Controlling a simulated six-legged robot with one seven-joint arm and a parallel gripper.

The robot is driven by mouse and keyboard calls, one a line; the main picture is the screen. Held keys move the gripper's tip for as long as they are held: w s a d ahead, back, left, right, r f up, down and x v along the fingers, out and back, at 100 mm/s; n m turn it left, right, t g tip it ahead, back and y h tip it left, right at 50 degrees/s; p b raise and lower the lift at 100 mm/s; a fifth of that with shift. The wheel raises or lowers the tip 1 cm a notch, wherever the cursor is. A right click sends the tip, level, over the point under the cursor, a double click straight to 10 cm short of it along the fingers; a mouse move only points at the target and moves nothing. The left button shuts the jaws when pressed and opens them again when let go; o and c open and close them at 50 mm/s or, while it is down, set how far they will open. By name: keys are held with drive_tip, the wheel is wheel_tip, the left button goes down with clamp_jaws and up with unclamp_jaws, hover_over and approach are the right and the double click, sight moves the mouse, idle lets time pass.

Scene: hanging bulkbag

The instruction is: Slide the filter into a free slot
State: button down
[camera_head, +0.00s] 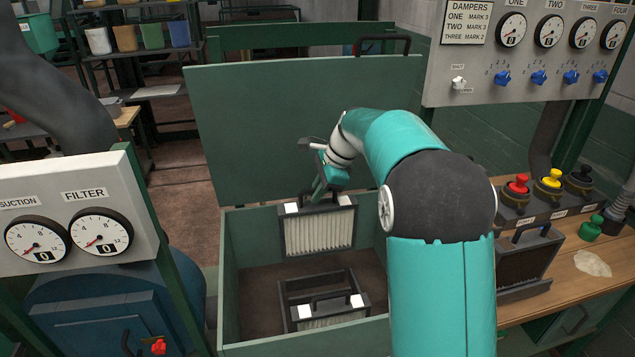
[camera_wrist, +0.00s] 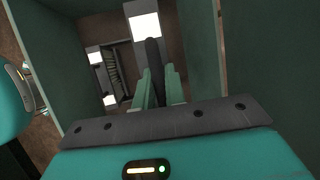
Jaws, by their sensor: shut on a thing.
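My gripper (camera_head: 325,192) is shut on the dark handle of a pleated filter (camera_head: 319,230) with a dark frame and white corner tags. The filter hangs upright at the open green chest (camera_head: 230,275), above its floor. In the wrist view, my fingers (camera_wrist: 158,88) close on the dark handle (camera_wrist: 154,58), with one white tag (camera_wrist: 145,27) beyond. Lower in the chest, another pleated filter (camera_head: 330,322) with white tags sits at the front of a dark frame (camera_head: 315,280), apart from the held one. The frame's slots are partly hidden.
The chest's raised lid (camera_head: 290,120) stands behind my gripper. A gauge panel (camera_head: 75,215) stands at left, a damper panel (camera_head: 540,60) at upper right. A dark handled unit (camera_head: 525,268) and knobs stand on the wooden bench (camera_head: 560,290) at right. Chest walls surround the lower filter.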

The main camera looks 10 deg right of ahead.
hover_over(318, 250)
drive_tip(key=w, duration=0.2)
drive_tip(key=shift+d+f, duration=0.15)
drive_tip(key=shift+f, duration=6.75)
drive_tip(key=shift+f, duration=3.6)
drive_tip(key=c, duration=1.4)
unclamp_jaws()
